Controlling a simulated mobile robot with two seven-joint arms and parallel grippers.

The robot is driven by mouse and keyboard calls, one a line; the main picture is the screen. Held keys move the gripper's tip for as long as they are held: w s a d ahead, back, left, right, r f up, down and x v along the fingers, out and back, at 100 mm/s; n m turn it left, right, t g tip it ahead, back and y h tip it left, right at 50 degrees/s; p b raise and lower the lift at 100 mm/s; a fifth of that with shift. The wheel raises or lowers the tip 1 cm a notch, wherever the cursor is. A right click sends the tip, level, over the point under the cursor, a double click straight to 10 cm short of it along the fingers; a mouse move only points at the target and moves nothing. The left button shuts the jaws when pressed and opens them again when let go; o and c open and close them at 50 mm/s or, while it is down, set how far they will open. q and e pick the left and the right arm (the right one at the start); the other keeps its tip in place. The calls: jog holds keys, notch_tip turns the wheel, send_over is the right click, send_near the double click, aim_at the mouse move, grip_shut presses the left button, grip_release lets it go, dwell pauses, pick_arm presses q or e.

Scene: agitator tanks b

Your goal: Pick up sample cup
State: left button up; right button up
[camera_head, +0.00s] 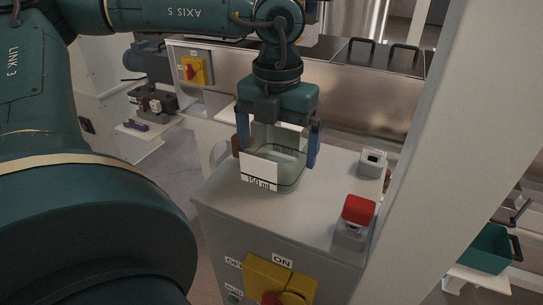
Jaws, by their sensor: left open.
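The sample cup (287,172) is a clear cup with a white label reading 150 ml. It stands upright on top of a grey control cabinet (222,196). My left gripper (276,150) points down over the cup and is open. One finger shows to the left of the cup and the other, blue, to its right. Whether the fingers touch the cup wall cannot be told. The gripper body hides part of the cup's far rim. My right gripper is not in view.
A red push button (357,210) and a small white-grey box (373,162) stand on the cabinet, right of the cup. A yellow rotary switch (280,279) is on its front. A pale post (446,150) rises at the right. A steel tank (345,88) is behind.

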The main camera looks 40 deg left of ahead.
pick_arm(q)
jog(key=shift+c, duration=0.6)
jog(key=c, duration=0.7)
jog(key=shift+c, duration=0.2)
